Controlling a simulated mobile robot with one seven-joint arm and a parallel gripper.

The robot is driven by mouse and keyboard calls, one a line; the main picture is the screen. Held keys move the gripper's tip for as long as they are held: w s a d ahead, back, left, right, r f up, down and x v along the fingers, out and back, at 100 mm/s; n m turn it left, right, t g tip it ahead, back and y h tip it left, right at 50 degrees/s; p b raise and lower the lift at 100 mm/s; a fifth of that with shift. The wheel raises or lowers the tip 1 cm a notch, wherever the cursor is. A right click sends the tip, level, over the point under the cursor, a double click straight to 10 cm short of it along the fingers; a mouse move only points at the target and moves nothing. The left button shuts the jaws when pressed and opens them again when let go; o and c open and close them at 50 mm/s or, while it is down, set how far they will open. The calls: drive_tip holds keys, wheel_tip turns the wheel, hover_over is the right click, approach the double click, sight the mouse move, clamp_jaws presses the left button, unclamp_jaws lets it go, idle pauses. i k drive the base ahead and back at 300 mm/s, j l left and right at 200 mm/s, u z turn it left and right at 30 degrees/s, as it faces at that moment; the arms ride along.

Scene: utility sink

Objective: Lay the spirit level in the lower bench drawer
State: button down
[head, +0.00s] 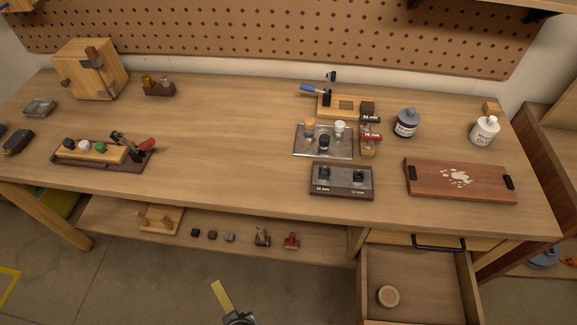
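A flat yellow bar (222,297), which looks like the spirit level, sticks up from the bottom edge of the head view, over the floor in front of the bench. My gripper (238,319) is a small dark shape at its lower end, mostly cut off by the frame. It appears shut on the bar; its fingertips are not clear. The lower bench drawer (457,290) stands open at the lower right. A round tan object (388,296) lies in its left part; the rest of the visible floor is bare. The drawer's front is out of view.
Above the open drawer is a closed drawer front with a black handle (438,244). A low shelf (330,248) left of the drawers holds several small blocks and clamps. The benchtop (225,140) carries tools, bottles and a wooden tray (430,178). Open floor lies left of the drawer.

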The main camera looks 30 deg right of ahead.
sight(410, 276)
drive_tip(key=k+l+u, duration=0.1)
drive_tip(key=l, duration=0.3)
drive_tip(key=k+l+u, duration=0.1)
drive_tip(key=k+l, duration=0.4)
drive_tip(key=l, duration=0.3)
drive_tip(key=k+l+u, duration=0.15)
drive_tip(key=l, duration=0.25)
drive_tip(key=k+l, duration=0.35)
drive_tip(key=l, duration=0.2)
drive_tip(key=k+l, duration=0.3)
drive_tip(key=l, duration=0.2)
drive_tip(key=k+l, duration=0.35)
drive_tip(key=l, duration=0.2)
drive_tip(key=k+l, duration=0.35)
drive_tip(key=l, duration=0.2)
drive_tip(key=u, duration=0.05)
